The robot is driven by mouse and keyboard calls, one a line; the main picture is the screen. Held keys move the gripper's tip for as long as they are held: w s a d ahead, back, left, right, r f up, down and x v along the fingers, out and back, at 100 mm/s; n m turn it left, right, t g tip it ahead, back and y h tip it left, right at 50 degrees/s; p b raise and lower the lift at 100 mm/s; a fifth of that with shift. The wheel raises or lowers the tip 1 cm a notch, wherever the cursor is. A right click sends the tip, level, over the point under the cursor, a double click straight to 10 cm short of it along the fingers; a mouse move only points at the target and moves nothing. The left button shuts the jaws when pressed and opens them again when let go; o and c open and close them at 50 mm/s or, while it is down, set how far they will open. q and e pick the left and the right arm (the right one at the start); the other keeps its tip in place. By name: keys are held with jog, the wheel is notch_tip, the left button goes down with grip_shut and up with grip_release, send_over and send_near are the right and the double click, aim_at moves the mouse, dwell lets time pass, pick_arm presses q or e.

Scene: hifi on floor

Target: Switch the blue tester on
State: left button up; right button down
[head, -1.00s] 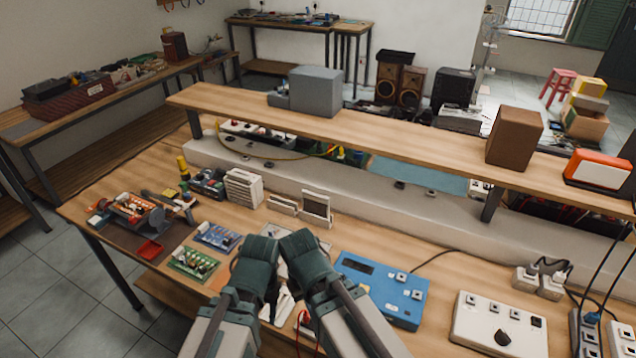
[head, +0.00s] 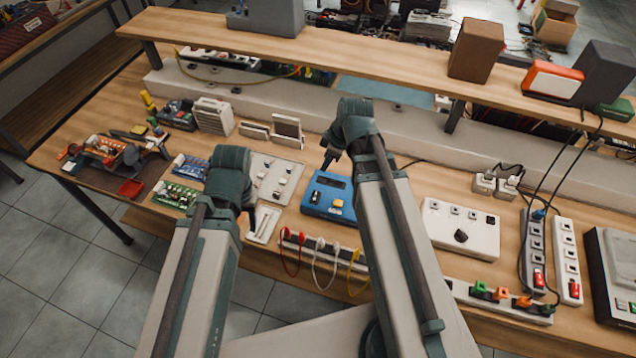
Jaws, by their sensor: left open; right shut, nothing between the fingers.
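The blue tester (head: 345,213) is a flat blue box on the bench in the middle of the head view. It has a dark display on top and small switches, one yellow-orange and one whitish. Whether a switch is on cannot be read. My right gripper (head: 328,162) is shut and empty, pointing down over the tester's back left edge. Contact cannot be told. My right forearm hides the tester's right side. My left gripper (head: 250,215) is open over the pale panel left of the tester, its fingers small and dark.
A pale panel with small parts (head: 283,178) lies left of the tester, with circuit boards (head: 178,195) beyond. A white control box (head: 462,226) and power strips (head: 566,262) stand to the right. Red, white and yellow leads hang at the bench front. A raised shelf (head: 385,62) runs behind.

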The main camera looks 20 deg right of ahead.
aim_at(316, 191)
jog(key=shift+f, duration=0.1)
dwell(0.3)
jog(key=b+x, duration=0.8)
jog(key=d+b+x, duration=0.1)
jog(key=b+x, duration=0.4)
jog(key=shift+f, duration=0.25)
jog(key=shift+f+b, duration=0.25)
jog(key=shift+b, duration=0.05)
jog(key=shift+w, duration=0.1)
jog(key=shift+w+d+f+g+y+b, duration=0.3)
jog(key=shift+w+f+g+b, duration=0.1)
jog(key=shift+f+g+b, duration=0.15)
jog(key=shift+s+a+r, duration=0.1)
jog(key=shift+s+r, duration=0.1)
jog(key=shift+s, duration=0.1)
jog(key=shift+s+a, duration=0.1)
